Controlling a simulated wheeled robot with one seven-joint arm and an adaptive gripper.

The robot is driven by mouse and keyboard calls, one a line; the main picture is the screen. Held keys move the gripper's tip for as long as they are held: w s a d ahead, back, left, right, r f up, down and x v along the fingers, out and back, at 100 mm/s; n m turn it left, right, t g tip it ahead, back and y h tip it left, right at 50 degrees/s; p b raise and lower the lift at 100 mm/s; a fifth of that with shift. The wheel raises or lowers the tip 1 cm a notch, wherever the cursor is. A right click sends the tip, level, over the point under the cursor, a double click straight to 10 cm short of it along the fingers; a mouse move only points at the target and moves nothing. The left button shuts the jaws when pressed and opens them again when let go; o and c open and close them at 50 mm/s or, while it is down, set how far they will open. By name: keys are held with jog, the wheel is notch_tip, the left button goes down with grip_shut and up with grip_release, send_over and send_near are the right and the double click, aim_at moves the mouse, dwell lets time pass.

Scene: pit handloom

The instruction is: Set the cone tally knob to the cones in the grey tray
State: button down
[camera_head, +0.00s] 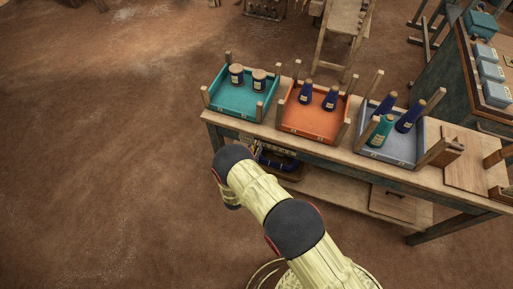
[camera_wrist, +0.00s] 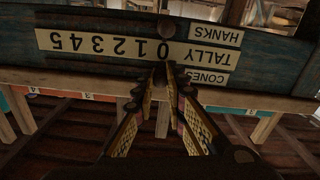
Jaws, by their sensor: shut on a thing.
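The grey tray (camera_head: 372,152) stands on the bench in the head view. It holds two dark blue cones (camera_head: 408,119) and one teal cone (camera_head: 380,130). In the wrist view the tally board (camera_wrist: 100,65) appears upside down, with a pale number strip (camera_wrist: 88,44). The digits seem to run from 0 near the middle to 5 at the left. My gripper (camera_wrist: 161,76) is shut at the board's CONES edge, on the cone tally knob, which its fingertips mostly hide. It is roughly in line with the 0. In the head view the gripper is hidden behind my arm.
A round knob (camera_wrist: 165,28) sits on the HANKS side of the board. A teal tray (camera_head: 222,101) and an orange tray (camera_head: 310,123), each with two items, stand left of the grey tray. A lower shelf (camera_head: 330,196) runs beneath the bench. The floor at left is clear.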

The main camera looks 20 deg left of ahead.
send_near(278, 145)
jog(key=w, duration=0.5)
jog(key=shift+w+d+r+p, duration=0.1)
jog(key=shift+w+d+p, duration=0.05)
jog(key=shift+d+p, duration=0.2)
jog(key=c, duration=1.8)
grip_release()
jog(key=s+a, duration=0.1)
jog(key=s, duration=1.1)
